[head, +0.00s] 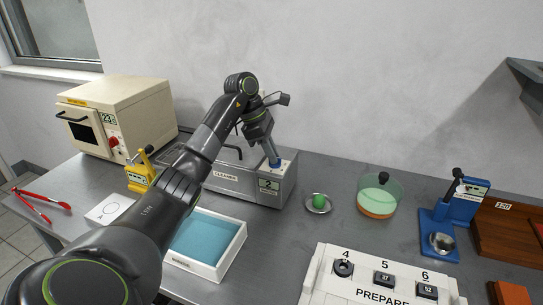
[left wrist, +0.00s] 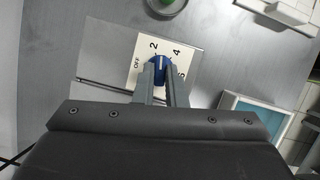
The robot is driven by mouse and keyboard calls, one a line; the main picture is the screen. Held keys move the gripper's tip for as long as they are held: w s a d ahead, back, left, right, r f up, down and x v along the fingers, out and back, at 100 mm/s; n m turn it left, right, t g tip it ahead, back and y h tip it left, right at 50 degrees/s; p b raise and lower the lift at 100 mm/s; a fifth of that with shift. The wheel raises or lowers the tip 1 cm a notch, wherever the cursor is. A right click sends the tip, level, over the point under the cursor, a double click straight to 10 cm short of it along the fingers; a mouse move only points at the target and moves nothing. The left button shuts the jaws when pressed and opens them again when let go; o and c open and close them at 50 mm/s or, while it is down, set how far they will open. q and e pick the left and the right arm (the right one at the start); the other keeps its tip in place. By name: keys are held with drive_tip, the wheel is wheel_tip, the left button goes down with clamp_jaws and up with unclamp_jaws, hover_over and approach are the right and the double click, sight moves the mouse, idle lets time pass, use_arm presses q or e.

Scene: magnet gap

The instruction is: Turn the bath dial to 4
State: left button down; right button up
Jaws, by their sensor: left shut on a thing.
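The bath is a grey metal box (head: 235,182) labelled CLEANER, with a small display plate (head: 268,186) that reads 2. Its dial plate (left wrist: 139,47) on top is cream, with OFF, 2, 4 and a further, partly hidden number around a blue dial (left wrist: 159,60). The dial's white mark points up in the left wrist view, close to the 2. My left gripper (head: 274,163) reaches down over the dial. In the left wrist view its fingers (left wrist: 164,68) are shut on the dial and hide part of it. My right gripper is not in view.
A cream oven (head: 125,110) and yellow device (head: 138,172) stand left. A white tray with blue filling (head: 205,240) lies in front. A numbered white rack (head: 330,258) stands front right.

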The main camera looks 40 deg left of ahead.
use_arm(q)
drive_tip(key=shift+w+r+m+g+p, duration=0.1)
drive_tip(key=shift+r+m+g+p, duration=0.2)
drive_tip(key=shift+m, duration=0.2)
drive_tip(key=m+p, duration=0.2)
drive_tip(key=m+g+p, duration=0.1)
drive_tip(key=m+p, duration=0.1)
drive_tip(key=p, duration=0.1)
drive_tip(key=shift+w+g, duration=0.2)
drive_tip(key=shift+g, duration=0.1)
drive_tip(key=shift+w+f+m+g+p, duration=0.15)
drive_tip(key=shift+m+g+p, duration=0.35)
drive_tip(key=shift+m+p, duration=0.9)
drive_tip(key=shift+f, duration=0.1)
drive_tip(key=c, duration=1.5)
unclamp_jaws()
